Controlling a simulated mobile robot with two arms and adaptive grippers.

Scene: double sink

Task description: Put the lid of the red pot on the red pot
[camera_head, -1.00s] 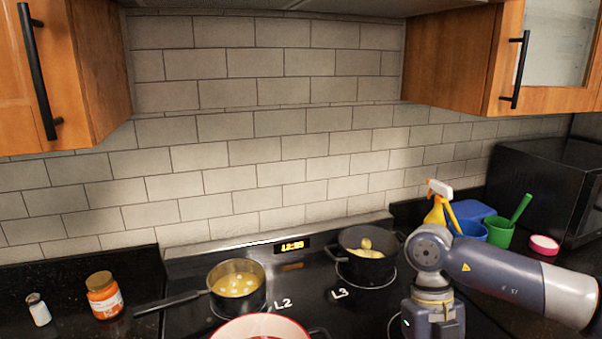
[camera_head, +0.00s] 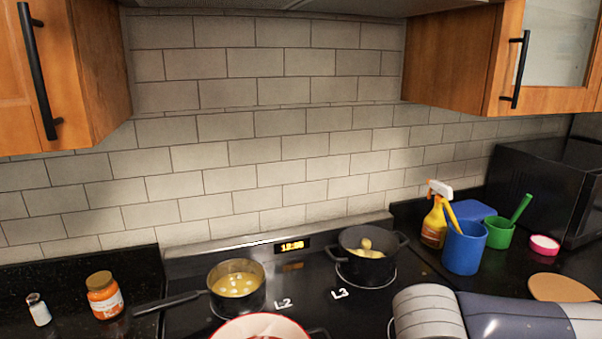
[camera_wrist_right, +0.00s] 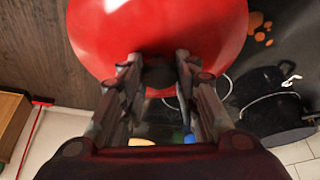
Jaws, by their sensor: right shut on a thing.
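The red pot (camera_head: 260,327) stands at the front of the stove, cut off by the bottom edge of the head view. Its pale inside and red rim show, and no lid covers the visible part. In the right wrist view, my right gripper (camera_wrist_right: 158,73) is shut on the dark knob of the red lid (camera_wrist_right: 205,35). The lid fills the top middle of that view, partly cut off. The gripper and lid are out of the head view, where only my right arm shows at the bottom right. My left gripper is not in view.
A long-handled pan (camera_head: 238,287) sits behind the red pot, and a black pot (camera_head: 368,256) stands at the back right of the stove. A jar (camera_head: 103,296) and shaker (camera_head: 38,309) stand left. A blue cup (camera_head: 464,248) and spray bottle (camera_head: 434,222) stand right.

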